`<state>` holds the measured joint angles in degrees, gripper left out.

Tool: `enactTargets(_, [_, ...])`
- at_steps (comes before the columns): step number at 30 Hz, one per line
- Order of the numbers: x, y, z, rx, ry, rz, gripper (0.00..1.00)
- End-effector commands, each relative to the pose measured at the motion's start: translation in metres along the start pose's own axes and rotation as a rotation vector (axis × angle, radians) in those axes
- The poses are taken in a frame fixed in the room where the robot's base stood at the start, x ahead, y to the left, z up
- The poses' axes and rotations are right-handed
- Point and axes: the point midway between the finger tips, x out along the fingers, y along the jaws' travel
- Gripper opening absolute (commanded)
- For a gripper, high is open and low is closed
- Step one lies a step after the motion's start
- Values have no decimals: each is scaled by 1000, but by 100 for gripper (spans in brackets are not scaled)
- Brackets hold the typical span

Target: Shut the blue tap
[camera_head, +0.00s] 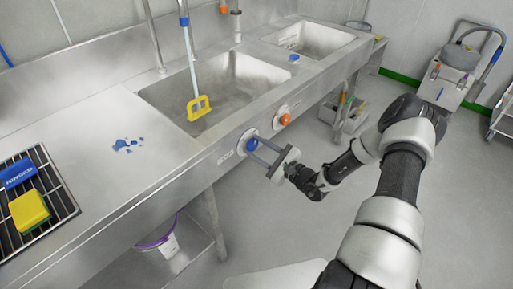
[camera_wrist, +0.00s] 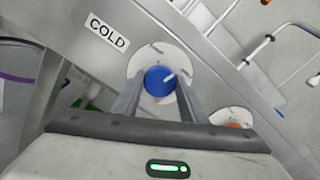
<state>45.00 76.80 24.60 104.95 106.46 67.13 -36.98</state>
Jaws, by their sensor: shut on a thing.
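The blue tap (camera_head: 251,145) is a round knob on a pale disc on the sink unit's front panel. In the wrist view the blue tap (camera_wrist: 160,80) has a white mark toward its upper right, and a COLD label (camera_wrist: 107,32) is at its upper left. My gripper (camera_head: 262,148) reaches the panel from the right, with its two fingers on either side of the knob. In the wrist view my gripper (camera_wrist: 159,100) is shut on the blue tap. The fingers hide the knob's lower sides.
An orange tap (camera_head: 285,119) is on the same panel to the right; it also shows in the wrist view (camera_wrist: 234,126). A yellow-ended tool (camera_head: 199,107) leans in the large basin (camera_head: 235,70). A yellow sponge (camera_head: 30,210) lies on the left rack. Open floor is on the right.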

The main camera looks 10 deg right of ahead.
Motion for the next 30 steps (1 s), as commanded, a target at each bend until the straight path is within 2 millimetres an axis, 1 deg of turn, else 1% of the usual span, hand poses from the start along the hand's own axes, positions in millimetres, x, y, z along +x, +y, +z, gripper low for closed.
enactTargets(21, [-1, 1, -3, -675, 3, 2, 16])
enactTargets(30, [-1, 1, -3, -903, 3, 2, 16])
